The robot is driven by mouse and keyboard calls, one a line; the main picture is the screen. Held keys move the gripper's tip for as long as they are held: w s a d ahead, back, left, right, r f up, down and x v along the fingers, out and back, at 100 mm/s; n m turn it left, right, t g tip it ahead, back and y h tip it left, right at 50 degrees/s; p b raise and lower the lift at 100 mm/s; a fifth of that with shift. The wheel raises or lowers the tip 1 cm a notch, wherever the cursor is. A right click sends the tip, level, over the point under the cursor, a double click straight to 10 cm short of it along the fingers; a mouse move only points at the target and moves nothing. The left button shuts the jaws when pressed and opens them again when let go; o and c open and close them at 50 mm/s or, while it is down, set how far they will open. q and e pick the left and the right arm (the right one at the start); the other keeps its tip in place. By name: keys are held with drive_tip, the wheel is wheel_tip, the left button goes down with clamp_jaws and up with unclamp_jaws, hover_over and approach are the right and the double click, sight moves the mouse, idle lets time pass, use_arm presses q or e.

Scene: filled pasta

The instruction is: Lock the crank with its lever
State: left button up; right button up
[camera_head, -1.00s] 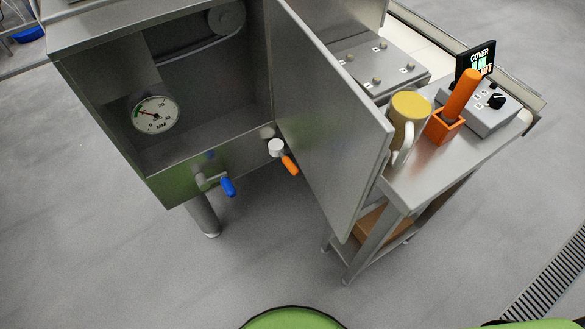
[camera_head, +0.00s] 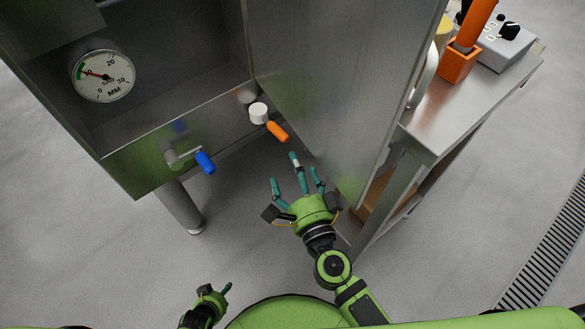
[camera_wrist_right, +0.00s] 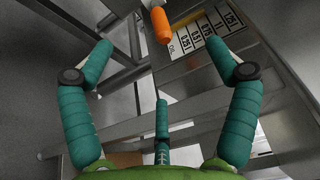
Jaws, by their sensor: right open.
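A white round hub (camera_head: 258,113) with a short orange handle (camera_head: 278,132) sits on the front of the steel cabinet, near the door hinge. The orange handle (camera_wrist_right: 160,25) also shows at the top of the right wrist view. A grey crank (camera_head: 178,157) with a blue grip (camera_head: 205,163) sticks out to the left of it. My right gripper (camera_head: 296,174) is open and empty, below the orange handle and apart from it. Its spread fingers (camera_wrist_right: 158,62) show in the right wrist view. My left gripper (camera_head: 213,299) is at the bottom edge, partly seen.
The open cabinet door (camera_head: 335,85) stands to the right of the orange handle. A dial gauge (camera_head: 103,76) is inside the cabinet. A side table (camera_head: 455,110) holds an orange holder (camera_head: 459,62) and a control box (camera_head: 505,48). A number label (camera_wrist_right: 205,42) lies beside the handle.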

sight(278, 128)
drive_tip(key=shift+x, duration=5.95)
drive_tip(key=c, duration=1.3)
drive_tip(key=shift+w+r, duration=0.1)
drive_tip(key=shift+r, duration=0.05)
drive_tip(key=shift+c, duration=1.3)
